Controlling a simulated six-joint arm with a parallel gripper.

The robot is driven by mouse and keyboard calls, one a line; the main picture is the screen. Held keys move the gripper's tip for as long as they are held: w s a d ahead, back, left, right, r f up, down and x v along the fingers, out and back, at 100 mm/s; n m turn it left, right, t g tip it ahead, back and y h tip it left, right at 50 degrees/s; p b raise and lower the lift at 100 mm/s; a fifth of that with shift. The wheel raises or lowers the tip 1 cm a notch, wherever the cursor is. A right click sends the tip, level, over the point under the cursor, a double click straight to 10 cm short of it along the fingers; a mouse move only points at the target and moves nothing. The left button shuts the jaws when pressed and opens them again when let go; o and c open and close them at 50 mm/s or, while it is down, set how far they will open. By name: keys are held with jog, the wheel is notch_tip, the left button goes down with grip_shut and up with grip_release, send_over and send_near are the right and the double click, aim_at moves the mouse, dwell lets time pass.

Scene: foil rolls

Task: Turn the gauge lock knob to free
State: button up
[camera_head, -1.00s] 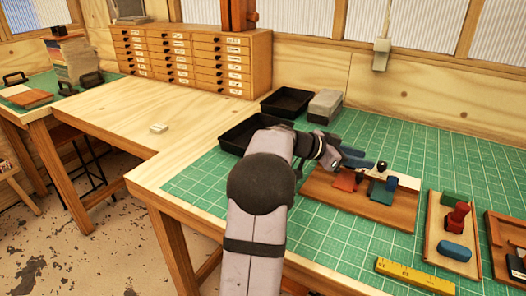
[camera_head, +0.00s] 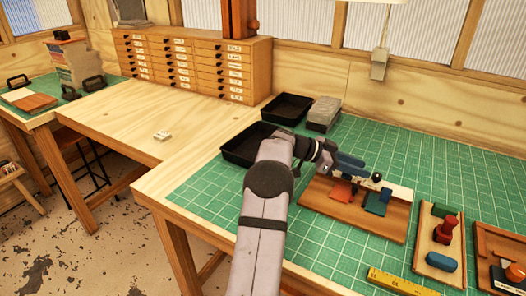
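A wooden fixture board (camera_head: 335,208) lies on the green mat, with a pale rail along its back edge. A small black ball knob (camera_head: 376,176) stands at this rail; I take it for the gauge lock knob, but its setting is too small to read. An orange piece (camera_head: 341,191) and a dark blue piece (camera_head: 376,203) sit on the board in front of the rail. My gripper (camera_head: 352,163) is over the back of the board, its blue fingers pointing right, just left of the knob. I cannot tell whether they touch it or how far apart they are.
Black trays (camera_head: 248,150) and a grey block (camera_head: 323,113) lie behind my arm. To the right are a board with a red post (camera_head: 447,229) and blue piece, and another wooden tray (camera_head: 482,240). A yellow ruler (camera_head: 400,282) lies in front. The mat's back right is clear.

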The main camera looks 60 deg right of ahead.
aim_at(378, 174)
jog(key=p+x, duration=0.2)
jog(key=x, duration=0.3)
jog(key=shift+s+d+p, duration=0.25)
jog(key=shift+p, duration=0.1)
jog(key=shift+d+m+y+p, duration=0.1)
jog(key=shift+m+y+p, duration=0.3)
jog(key=shift+p, duration=0.75)
jog(key=shift+f+m+g+y+p, duration=0.1)
jog(key=shift+m+g+y+p, duration=0.3)
jog(key=shift+p, duration=0.5)
jog(key=b+v, duration=0.4)
jog(key=v, duration=0.4)
jog(key=shift+f, duration=0.15)
jog(key=w+n+t+p, duration=0.1)
jog(key=w, duration=0.2)
jog(key=w+r+n+t+h, duration=0.1)
jog(key=w, duration=0.2)
jog(key=w+a+n+t+p, duration=0.1)
jog(key=w+n, duration=0.1)
jog(key=w, duration=0.1)
jog(key=shift+r+h+p, duration=0.25)
jog(key=shift+h+p, duration=0.05)
jog(key=w+a+n+t+p, duration=0.2)
jog(key=w+a+n+t, duration=0.2)
jog(key=w+a+n, duration=0.4)
jog(key=shift+w+a+f, duration=0.15)
jog(key=shift+w+a, duration=1.95)
jog(key=shift+w, duration=1.1)
